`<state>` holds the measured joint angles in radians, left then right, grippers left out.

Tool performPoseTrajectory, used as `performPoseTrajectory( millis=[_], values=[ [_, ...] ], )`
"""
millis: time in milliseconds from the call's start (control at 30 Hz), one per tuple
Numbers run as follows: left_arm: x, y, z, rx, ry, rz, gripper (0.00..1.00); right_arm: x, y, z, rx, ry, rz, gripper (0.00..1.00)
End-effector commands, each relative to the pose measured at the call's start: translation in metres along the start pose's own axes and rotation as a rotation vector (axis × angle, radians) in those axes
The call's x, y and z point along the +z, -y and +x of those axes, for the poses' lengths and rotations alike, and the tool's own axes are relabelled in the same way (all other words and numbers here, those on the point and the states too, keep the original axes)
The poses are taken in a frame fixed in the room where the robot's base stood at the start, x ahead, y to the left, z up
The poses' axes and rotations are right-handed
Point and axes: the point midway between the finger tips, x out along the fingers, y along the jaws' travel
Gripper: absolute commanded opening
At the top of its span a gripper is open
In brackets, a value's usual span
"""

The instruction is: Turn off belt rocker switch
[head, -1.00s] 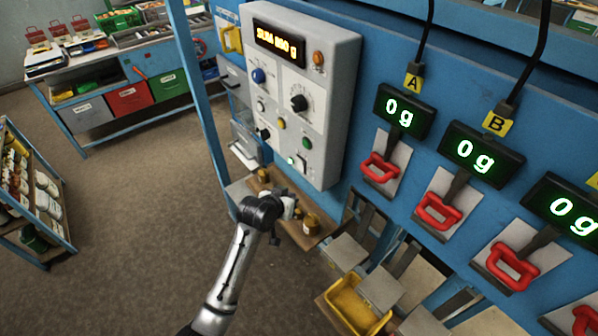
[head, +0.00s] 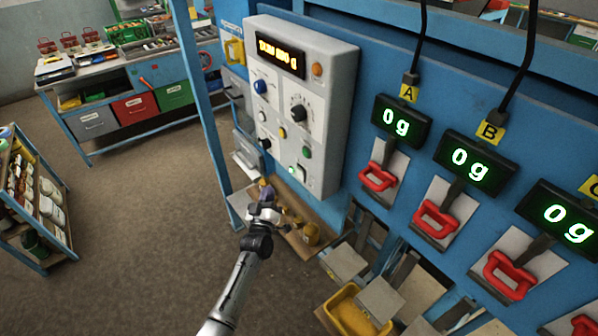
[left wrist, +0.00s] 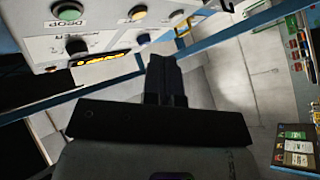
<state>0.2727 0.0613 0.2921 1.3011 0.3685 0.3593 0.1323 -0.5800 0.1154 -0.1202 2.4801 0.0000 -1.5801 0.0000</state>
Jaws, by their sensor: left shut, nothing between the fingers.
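The grey control panel (head: 338,95) is mounted on the blue wall. What looks like the rocker switch (head: 302,174) sits low on its face beside a lit green lamp (head: 292,169). Its label and rocker position are too small to read. My left gripper (head: 266,188) is shut and empty, below and left of the switch and apart from the panel. In the left wrist view its closed dark fingers (left wrist: 164,75) point away from the camera, with the panel (left wrist: 25,75) at the upper left. I cannot pick out the rocker there. My right gripper is not in view.
A wooden shelf (head: 298,246) with small jars (head: 311,234) lies below the panel. A blue post (head: 205,105) stands to the left. Digital scales (head: 402,122) with red handles (head: 378,177) line the wall at right.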

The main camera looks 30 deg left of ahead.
Motion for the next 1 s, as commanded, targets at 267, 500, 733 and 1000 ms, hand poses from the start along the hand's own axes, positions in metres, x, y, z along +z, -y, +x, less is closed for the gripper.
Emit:
performPoseTrajectory(
  millis=[267, 500, 733, 1000],
  values=[
    [-0.009, -0.001, 0.000, 0.008, -0.053, -0.016, 0.00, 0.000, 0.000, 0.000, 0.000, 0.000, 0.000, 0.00],
    [-0.008, -0.002, 0.000, 0.008, -0.052, -0.016, 0.00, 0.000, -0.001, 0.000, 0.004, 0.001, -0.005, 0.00],
    [-0.003, -0.006, 0.007, 0.008, -0.052, -0.018, 0.00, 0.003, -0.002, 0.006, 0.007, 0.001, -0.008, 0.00],
    [0.014, -0.022, 0.029, 0.008, -0.053, -0.018, 0.00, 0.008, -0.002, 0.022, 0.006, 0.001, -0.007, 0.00]
  ],
)
